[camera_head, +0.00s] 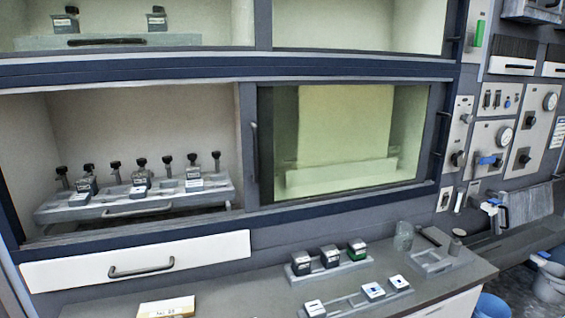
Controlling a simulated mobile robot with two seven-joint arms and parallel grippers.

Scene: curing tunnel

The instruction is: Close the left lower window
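The left lower window opening (140,120) of the dark blue-framed cabinet is open, with no pane across it. Inside, a grey rack (135,205) with several small labelled bottles and black-capped posts stands in full view. The right lower window (345,140) is covered by a greenish glass pane. A slim upright handle (254,140) sits at the left edge of that pane, by the middle post. I cannot tell whether a second pane lies behind it. Neither of my grippers shows.
A white drawer front (140,262) with a dark handle is below the left opening. The grey counter (240,290) in front holds a rack of three small bottles (330,260), a tray with white-topped blocks (358,297) and a glass (403,237). Gauge panels (493,140) stand at right.

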